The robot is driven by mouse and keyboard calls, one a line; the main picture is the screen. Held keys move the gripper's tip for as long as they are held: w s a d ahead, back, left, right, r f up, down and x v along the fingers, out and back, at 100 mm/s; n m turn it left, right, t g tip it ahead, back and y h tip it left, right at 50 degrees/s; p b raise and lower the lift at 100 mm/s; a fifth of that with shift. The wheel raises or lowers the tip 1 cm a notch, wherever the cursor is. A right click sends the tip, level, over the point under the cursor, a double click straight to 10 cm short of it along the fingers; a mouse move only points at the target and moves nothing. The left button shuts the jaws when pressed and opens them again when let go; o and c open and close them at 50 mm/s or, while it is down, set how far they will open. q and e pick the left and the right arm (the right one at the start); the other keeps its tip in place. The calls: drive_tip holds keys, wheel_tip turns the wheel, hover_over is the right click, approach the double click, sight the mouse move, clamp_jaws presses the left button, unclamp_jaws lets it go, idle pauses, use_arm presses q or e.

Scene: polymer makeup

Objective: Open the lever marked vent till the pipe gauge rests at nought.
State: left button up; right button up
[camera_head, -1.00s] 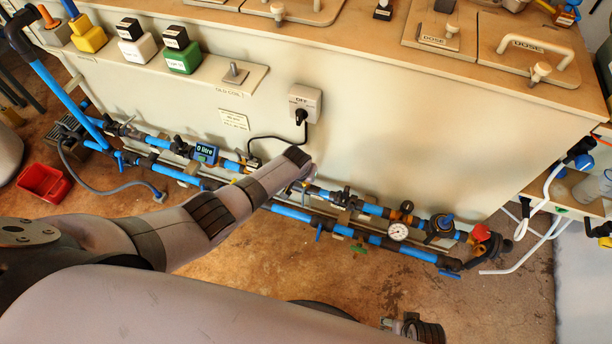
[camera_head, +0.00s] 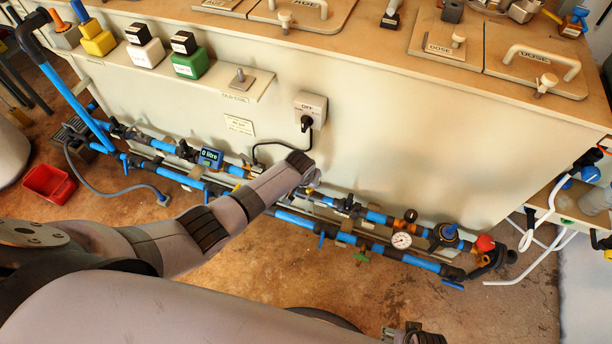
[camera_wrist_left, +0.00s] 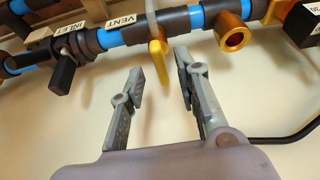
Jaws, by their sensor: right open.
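The yellow lever (camera_wrist_left: 158,58) hangs from the pipe beside the VENT label (camera_wrist_left: 124,21) in the left wrist view. My left gripper (camera_wrist_left: 160,66) is open, its fingers on either side of the lever's lower end. I cannot tell if either finger touches it. In the head view my left arm reaches the pipes and its wrist hides the lever. The round white pipe gauge (camera_head: 401,240) sits on the lower pipe to the right; its needle is too small to read. My right gripper (camera_head: 415,334) is partly visible at the bottom edge, open and away from the pipes.
A black INLET lever (camera_wrist_left: 63,72) hangs left of the yellow one, and a brass fitting (camera_wrist_left: 233,35) is to its right. A switch box (camera_head: 311,108) with a cable is on the panel above. A red bin (camera_head: 47,184) stands on the floor at left.

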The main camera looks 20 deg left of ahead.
use_arm(q)
drive_tip(key=v, duration=0.9)
drive_tip(key=shift+s+r, duration=0.15)
drive_tip(key=shift+r, duration=0.25)
drive_tip(key=s+a+f+m+g, duration=0.1)
drive_tip(key=s+f, duration=0.5)
drive_tip(key=s, duration=0.4)
drive_tip(key=s+a+f, duration=0.1)
drive_tip(key=s+f, duration=0.5)
drive_tip(key=s, duration=0.5)
drive_tip(key=s+a+f+m+g, duration=0.1)
drive_tip(key=s+a+f, duration=0.1)
drive_tip(key=s+f, duration=0.6)
drive_tip(key=s+a+r+p, duration=0.1)
drive_tip(key=s+p, duration=0.6)
drive_tip(key=s, duration=0.1)
drive_tip(key=s+a+r+g+p, duration=0.1)
drive_tip(key=s+r+p, duration=0.1)
drive_tip(key=s+p, duration=0.6)
drive_tip(key=shift+s+a+r+p, duration=0.2)
drive_tip(key=shift+s+r+p, duration=0.1)
drive_tip(key=shift+s, duration=0.2)
use_arm(e)
drive_tip(key=s+d+g, duration=0.1)
drive_tip(key=s+d, duration=0.2)
drive_tip(key=s, duration=1.3)
drive_tip(key=shift+r, duration=0.45)
drive_tip(key=shift+s, duration=0.1)
